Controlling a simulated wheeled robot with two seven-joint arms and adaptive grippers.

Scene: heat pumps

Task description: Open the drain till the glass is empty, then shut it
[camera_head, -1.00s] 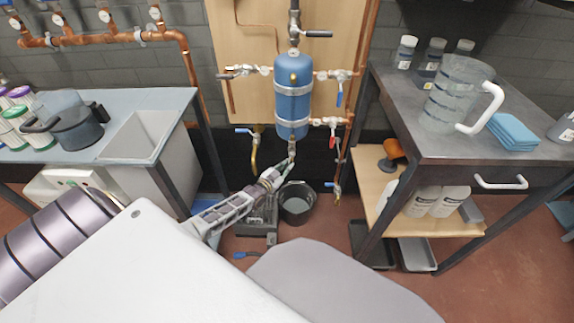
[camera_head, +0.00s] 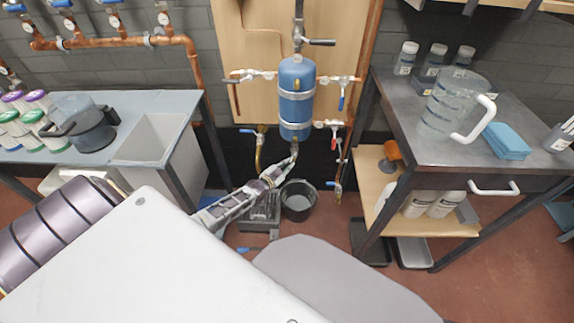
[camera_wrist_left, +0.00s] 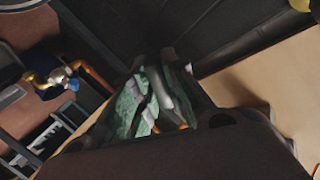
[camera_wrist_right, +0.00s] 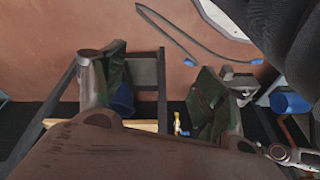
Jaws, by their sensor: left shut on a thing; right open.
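The blue vessel (camera_head: 296,98) hangs upright on the wooden board, with a bent metal drain pipe (camera_head: 293,157) below it. My left gripper (camera_head: 277,173) is at the lower end of this pipe. In the left wrist view its green-padded fingers (camera_wrist_left: 160,98) are shut on a dark grey curved part, apparently the drain handle; the fingers hide most of it. A black bucket (camera_head: 298,201) stands on the floor just right of the gripper, with grey inside. I cannot make out a level glass. My right gripper (camera_wrist_right: 165,95) is open and empty in the right wrist view.
Side valves (camera_head: 335,78) stick out from the vessel's pipework. A bench with a clear jug (camera_head: 448,108) and blue cloths (camera_head: 507,141) stands at right. A sink table (camera_head: 150,138) with a dark pot (camera_head: 90,130) stands at left. A dark device (camera_head: 260,212) lies by the bucket.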

